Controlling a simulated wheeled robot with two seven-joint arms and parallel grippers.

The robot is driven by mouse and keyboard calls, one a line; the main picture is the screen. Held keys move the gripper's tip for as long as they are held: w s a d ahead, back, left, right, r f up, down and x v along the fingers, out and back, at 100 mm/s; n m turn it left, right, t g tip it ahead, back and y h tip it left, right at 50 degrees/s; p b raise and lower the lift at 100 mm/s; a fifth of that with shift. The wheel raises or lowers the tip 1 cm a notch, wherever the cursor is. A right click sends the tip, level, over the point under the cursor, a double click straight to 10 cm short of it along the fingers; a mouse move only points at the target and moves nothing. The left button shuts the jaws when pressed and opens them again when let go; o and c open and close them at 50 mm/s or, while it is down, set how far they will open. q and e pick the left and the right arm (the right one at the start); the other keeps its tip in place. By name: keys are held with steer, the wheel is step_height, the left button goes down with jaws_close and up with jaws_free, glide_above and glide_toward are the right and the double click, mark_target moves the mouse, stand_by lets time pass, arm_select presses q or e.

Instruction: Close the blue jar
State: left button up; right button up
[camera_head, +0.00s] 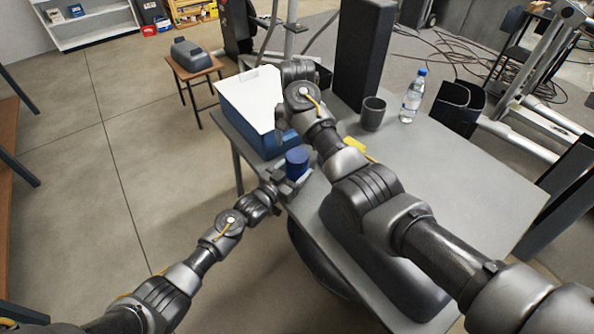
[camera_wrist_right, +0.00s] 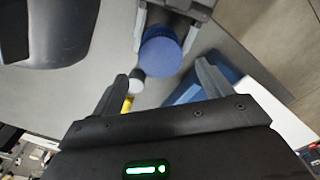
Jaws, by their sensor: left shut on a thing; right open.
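The blue jar (camera_head: 297,161) stands upright at the table's left edge, and my left gripper (camera_head: 289,184) is shut on its lower part. In the right wrist view the jar (camera_wrist_right: 161,55) shows as a round blue top, with my left gripper (camera_wrist_right: 175,8) behind it. I cannot tell whether that top is a lid or the jar's own surface. My right gripper (camera_wrist_right: 162,71) is open, and its fingers point toward the jar with nothing seen between them. In the head view its fingertips are hidden behind the arm.
A blue box (camera_head: 240,127) with a white top stands just behind the jar. A grey mug (camera_head: 373,114), a water bottle (camera_head: 412,97) and a tall black box (camera_head: 362,55) stand farther back. A yellow item (camera_head: 355,146) lies near my right arm. The table's right part (camera_head: 480,190) is clear.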

mark_target(297, 156)
arm_select(q)
steer(key=shift+a+f, duration=0.1)
steer(key=shift+f, duration=0.2)
arm_select(e)
steer(key=shift+f, duration=2.95)
steer(key=shift+c, duration=0.5)
steer(key=c, duration=0.9)
steer(key=shift+m, duration=1)
steer(key=o, duration=1.2)
steer(key=shift+r, duration=3.8)
